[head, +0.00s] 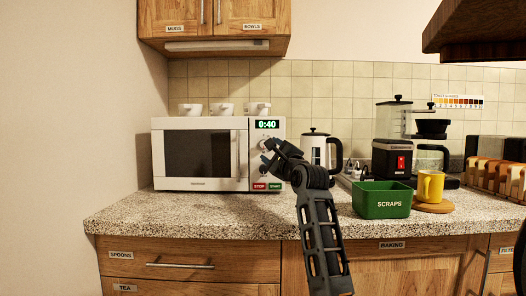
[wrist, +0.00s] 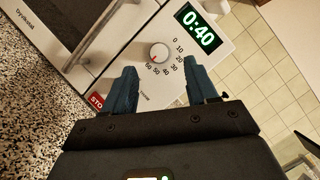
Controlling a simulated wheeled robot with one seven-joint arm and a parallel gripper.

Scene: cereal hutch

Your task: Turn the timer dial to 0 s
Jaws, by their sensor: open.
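The timer dial (wrist: 159,53) is a small round white knob on the microwave's (head: 200,155) control panel, ringed by numbers from 0 to 60. A small red mark shows at its lower-left edge in the wrist view. The green display (wrist: 201,28) reads 0:40, also in the head view (head: 267,125). My gripper (wrist: 160,66) is open, with its two blue fingers apart. In the wrist view the dial lies between and just beyond the fingertips, not visibly touched. In the head view my gripper (head: 268,155) is in front of the panel and hides most of the dial.
The red STOP button (head: 259,186) and green START button (head: 275,186) sit low on the panel. A kettle (head: 318,150) stands right of the microwave, then a green scraps bin (head: 381,200) and yellow mug (head: 430,185). White mugs (head: 224,109) stand on the microwave.

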